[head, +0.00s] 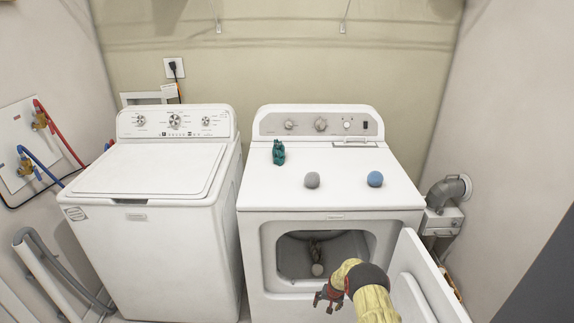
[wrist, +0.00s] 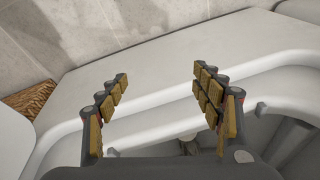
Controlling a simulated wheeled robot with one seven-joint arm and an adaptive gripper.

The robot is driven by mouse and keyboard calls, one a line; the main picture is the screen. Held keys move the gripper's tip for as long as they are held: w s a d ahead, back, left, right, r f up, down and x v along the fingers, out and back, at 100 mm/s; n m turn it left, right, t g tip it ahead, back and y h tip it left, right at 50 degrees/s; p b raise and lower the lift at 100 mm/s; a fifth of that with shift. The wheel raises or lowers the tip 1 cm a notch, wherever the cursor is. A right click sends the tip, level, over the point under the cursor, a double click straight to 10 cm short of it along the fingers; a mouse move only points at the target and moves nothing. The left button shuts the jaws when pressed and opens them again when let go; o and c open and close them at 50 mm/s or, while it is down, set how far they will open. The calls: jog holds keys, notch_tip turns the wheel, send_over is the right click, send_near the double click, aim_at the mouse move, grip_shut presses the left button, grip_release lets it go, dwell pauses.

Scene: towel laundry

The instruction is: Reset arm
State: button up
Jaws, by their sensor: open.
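The white surface around the opening shows behind the fingers. The dryer door (head: 428,275) stands open to the right of my arm. Inside the drum (head: 345,245) are a small grey ball (head: 317,269) and a brownish item (head: 315,247) that I cannot identify.
On the dryer top are a dark green item (head: 279,152), a grey ball (head: 312,180) and a blue ball (head: 375,179). A closed washer (head: 155,175) stands to the left. A vent pipe (head: 447,190) is at the right wall. The open door limits room to the right.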

jog(key=s+r+g, duration=0.3)
jog(key=s+r, duration=0.2)
jog(key=s, duration=0.4)
jog(key=s+r+n, duration=0.1)
jog(key=s+r, duration=0.5)
jog(key=r, duration=0.7)
jog(key=s+r+p, duration=0.1)
jog(key=s+r, duration=0.4)
jog(key=r, duration=0.8)
jog(key=s+r+n, duration=0.1)
jog(key=s+r, duration=0.5)
jog(key=r, duration=0.7)
jog(key=s+r+n+t+p, duration=0.1)
jog(key=s+r+t, duration=0.4)
jog(key=s+r, duration=1.8)
notch_tip(320, 180, up, 4)
jog(key=shift+d+r+t+h+p, duration=0.25)
jog(key=shift+t+h+p, duration=0.15)
jog(key=shift+p, duration=0.15)
jog(key=shift+o, duration=0.4)
jog(key=shift+s+r, duration=0.15)
jog(key=shift+r, duration=0.1)
jog(key=o, duration=0.4)
jog(key=shift+r, duration=0.1)
